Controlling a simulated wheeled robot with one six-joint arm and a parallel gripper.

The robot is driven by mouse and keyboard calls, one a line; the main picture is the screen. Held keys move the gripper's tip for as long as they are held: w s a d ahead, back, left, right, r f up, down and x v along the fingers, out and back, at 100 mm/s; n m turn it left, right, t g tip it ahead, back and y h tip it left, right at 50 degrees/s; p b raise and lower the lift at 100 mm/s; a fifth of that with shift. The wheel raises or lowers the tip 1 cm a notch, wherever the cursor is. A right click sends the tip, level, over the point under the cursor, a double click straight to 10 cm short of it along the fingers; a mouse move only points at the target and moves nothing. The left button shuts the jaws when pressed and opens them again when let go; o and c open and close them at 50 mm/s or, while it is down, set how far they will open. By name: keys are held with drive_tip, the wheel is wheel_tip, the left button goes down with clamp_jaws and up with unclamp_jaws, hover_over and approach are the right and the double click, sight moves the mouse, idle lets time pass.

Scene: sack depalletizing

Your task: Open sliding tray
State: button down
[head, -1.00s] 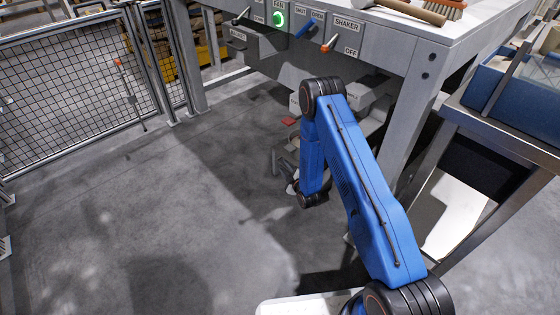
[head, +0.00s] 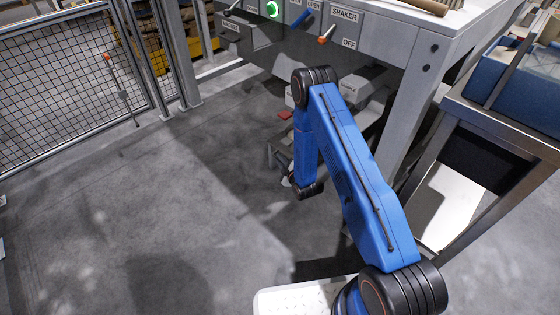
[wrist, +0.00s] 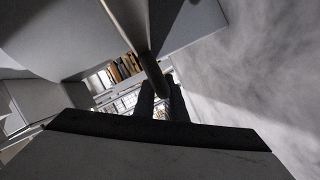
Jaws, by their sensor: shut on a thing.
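My gripper (wrist: 158,103) shows in the wrist view with its two dark fingers close together around a dark bar (wrist: 147,62). The bar runs up from the fingers alongside pale grey panels (wrist: 60,32), and looks like a handle. Which part of the machine it belongs to is unclear. In the head view my blue arm reaches down below the grey machine (head: 400,45), and only a little of the gripper (head: 276,160) shows beside the wrist. A grey box-like part (head: 358,88) sits under the machine behind the arm. The tray itself cannot be clearly made out.
A control panel with a green button (head: 272,9) and an orange-tipped lever (head: 326,38) faces me. A mesh fence (head: 70,90) stands at left. A metal table (head: 500,125) with a blue bin (head: 525,85) is at right. The floor (head: 150,210) at left is clear.

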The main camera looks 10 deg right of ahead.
drive_tip(key=s+a, duration=1.3)
drive_tip(key=a, duration=0.4)
drive_tip(key=shift+a, duration=0.35)
drive_tip(key=c, duration=1.8)
unclamp_jaws()
drive_tip(key=v, duration=1.7)
drive_tip(key=shift+s, duration=0.15)
